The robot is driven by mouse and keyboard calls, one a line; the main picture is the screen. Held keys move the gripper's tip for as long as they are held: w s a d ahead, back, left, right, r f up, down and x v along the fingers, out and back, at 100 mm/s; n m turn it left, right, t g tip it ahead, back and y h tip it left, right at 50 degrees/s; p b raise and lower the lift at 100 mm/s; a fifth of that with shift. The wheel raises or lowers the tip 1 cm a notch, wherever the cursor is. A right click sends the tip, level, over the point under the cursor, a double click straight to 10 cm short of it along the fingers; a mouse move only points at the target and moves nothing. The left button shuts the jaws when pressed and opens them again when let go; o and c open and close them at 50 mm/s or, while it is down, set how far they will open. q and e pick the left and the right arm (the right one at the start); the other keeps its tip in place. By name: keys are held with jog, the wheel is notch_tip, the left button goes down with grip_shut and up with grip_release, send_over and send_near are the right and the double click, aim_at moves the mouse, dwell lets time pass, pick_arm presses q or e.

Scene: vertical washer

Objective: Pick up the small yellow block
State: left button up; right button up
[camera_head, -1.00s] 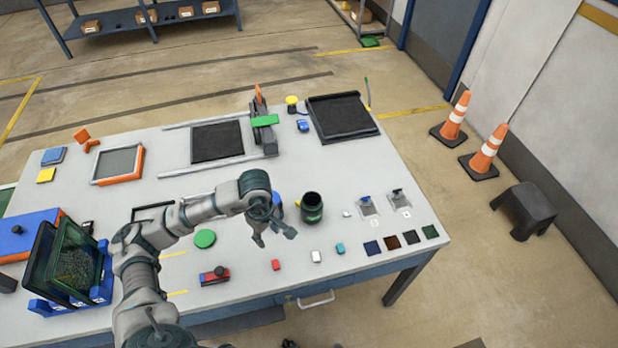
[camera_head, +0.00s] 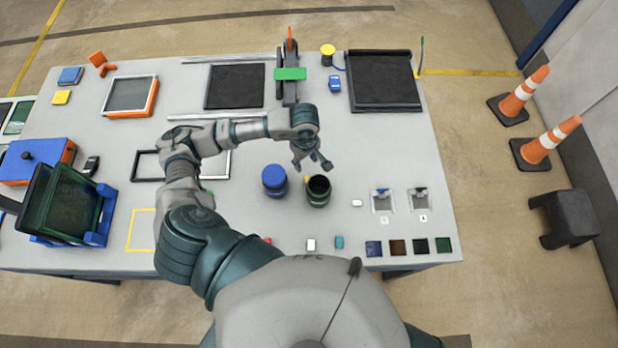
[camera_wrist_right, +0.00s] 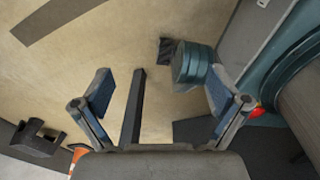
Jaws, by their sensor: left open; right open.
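A small yellow piece (camera_head: 308,181) shows between the blue jar (camera_head: 274,181) and the dark green jar (camera_head: 319,191). The dark green jar partly hides it, so its full shape cannot be told. A flat yellow square (camera_head: 62,97) lies at the far left of the table. My left gripper (camera_head: 311,164) is open and empty, above the table just behind the two jars and close to the yellow piece in the picture. My right gripper (camera_wrist_right: 158,88) is open and empty in the right wrist view, with the floor beyond its fingers.
On the table (camera_head: 375,145) stand a black tray (camera_head: 383,80), a green-topped fixture (camera_head: 290,74) and a green bin (camera_head: 66,205) in a blue holder. Small blocks and coloured squares line the front edge. Cones (camera_head: 521,96) and a black stool (camera_head: 567,218) stand right of the table.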

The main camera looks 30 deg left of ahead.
pick_arm(q)
send_over(306, 176)
jog(key=f, duration=0.5)
jog(key=shift+w, duration=0.25)
jog(key=f, duration=0.1)
jog(key=f+p, duration=0.1)
jog(key=f, duration=0.2)
jog(key=shift+s+f+p, duration=0.15)
jog(key=shift+s+p, duration=0.25)
jog(key=shift+f, duration=0.45)
grip_shut()
pick_arm(e)
jog(key=shift+w+a+r, duration=0.1)
jog(key=shift+w+r, duration=0.2)
jog(key=shift+r, duration=0.2)
jog(key=shift+w+r, duration=0.25)
jog(key=shift+r, duration=0.25)
pick_arm(q)
jog(key=shift+w+r, duration=0.1)
jog(key=shift+r, duration=0.05)
notch_tip(306, 176, up, 18)
jog(key=b, duration=0.1)
pick_arm(e)
jog(key=shift+f, duration=0.65)
pick_arm(q)
jog(key=shift+d, duration=0.1)
